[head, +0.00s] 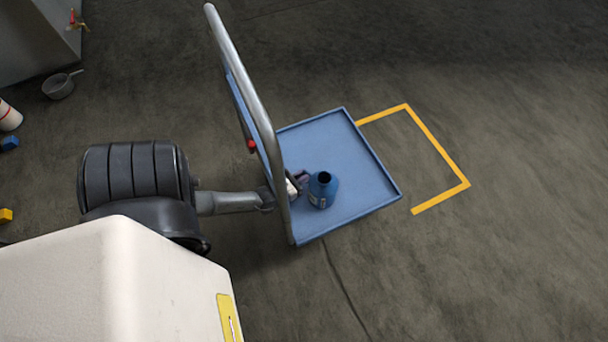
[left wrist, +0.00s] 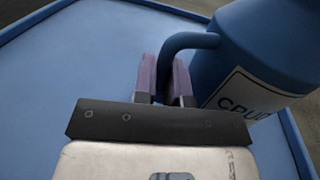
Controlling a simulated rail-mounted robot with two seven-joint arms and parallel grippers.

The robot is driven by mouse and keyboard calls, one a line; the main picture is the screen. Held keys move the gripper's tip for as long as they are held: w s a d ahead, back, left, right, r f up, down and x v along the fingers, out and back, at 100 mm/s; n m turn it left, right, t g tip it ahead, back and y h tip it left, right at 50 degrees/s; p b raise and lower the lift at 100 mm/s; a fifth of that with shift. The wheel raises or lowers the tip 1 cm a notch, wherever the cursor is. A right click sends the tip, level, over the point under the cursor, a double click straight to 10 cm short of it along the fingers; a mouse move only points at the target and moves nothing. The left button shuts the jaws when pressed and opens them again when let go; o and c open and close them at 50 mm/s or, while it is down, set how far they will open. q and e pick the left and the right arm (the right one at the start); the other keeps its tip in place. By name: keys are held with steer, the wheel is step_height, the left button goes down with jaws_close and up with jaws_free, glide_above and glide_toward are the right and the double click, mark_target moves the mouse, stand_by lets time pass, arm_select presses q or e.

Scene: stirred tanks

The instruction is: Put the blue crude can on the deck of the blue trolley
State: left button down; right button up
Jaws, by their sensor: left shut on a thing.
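The blue crude can (head: 322,189) has a dark open mouth and a white label. In the head view it is over the near part of the blue trolley's deck (head: 350,150). In the left wrist view the can (left wrist: 265,50) is at the upper right, its handle running down between the purple fingers. My left gripper (head: 300,181) reaches past the trolley's push handle (head: 245,90). It is shut on the can's handle, and its fingers show in the left wrist view (left wrist: 166,80). I cannot tell whether the can's base touches the deck. My right gripper is not in view.
The deck is otherwise empty, with a low raised rim. A yellow floor marking (head: 437,145) lies beyond the trolley on the right.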

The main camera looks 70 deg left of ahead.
arm_select(q)
steer(key=c, duration=1.2)
jaws_free()
steer(key=shift+o, duration=0.2)
steer(key=shift+s+r, duration=0.1)
steer(key=shift+r, duration=0.05)
steer(key=p+v, duration=0.3)
steer(key=v, duration=0.7)
steer(key=shift+v, duration=0.95)
steer(key=shift+d, duration=0.1)
